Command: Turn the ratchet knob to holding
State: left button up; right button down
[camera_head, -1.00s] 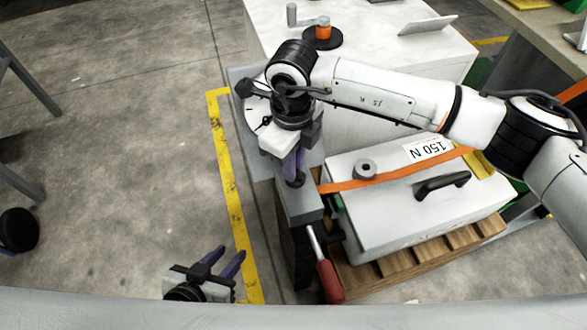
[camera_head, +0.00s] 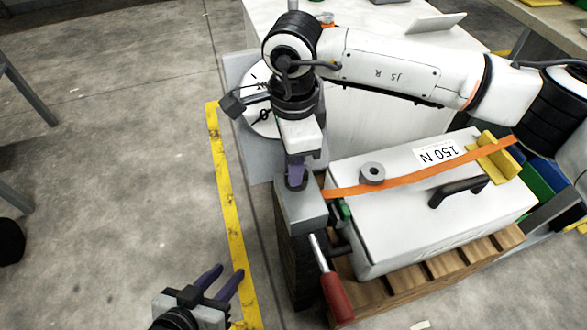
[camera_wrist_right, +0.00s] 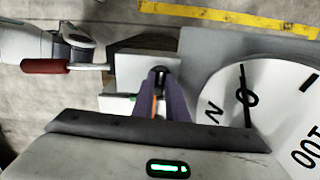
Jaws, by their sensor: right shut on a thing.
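The dark ratchet knob (camera_wrist_right: 158,74) is on the grey block (camera_head: 300,210) beneath the dial; its setting cannot be read because the fingers cover most of it. My right gripper (camera_head: 296,178) comes down from above with its purple fingers shut on the knob, as the right wrist view also shows. A lever with a red handle (camera_head: 338,297) sticks out from the block's near end, apart from my right gripper. My left gripper (camera_head: 219,282) is open and empty, low over the floor at the left.
A white dial (camera_head: 262,122) stands behind the block, partly hidden by my right wrist. A white box (camera_head: 400,215) labelled 150 N, with an orange strap (camera_head: 400,183) and a black handle (camera_head: 458,190), sits on a wooden pallet (camera_head: 440,276) to the right.

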jog(key=shift+r+n, duration=0.1)
jog(key=shift+n, duration=0.4)
jog(key=c, duration=1.8)
grip_release()
jog(key=shift+o, duration=0.2)
notch_tip(320, 180, up, 10)
jog(key=p, duration=0.1)
jog(key=shift+r, duration=0.15)
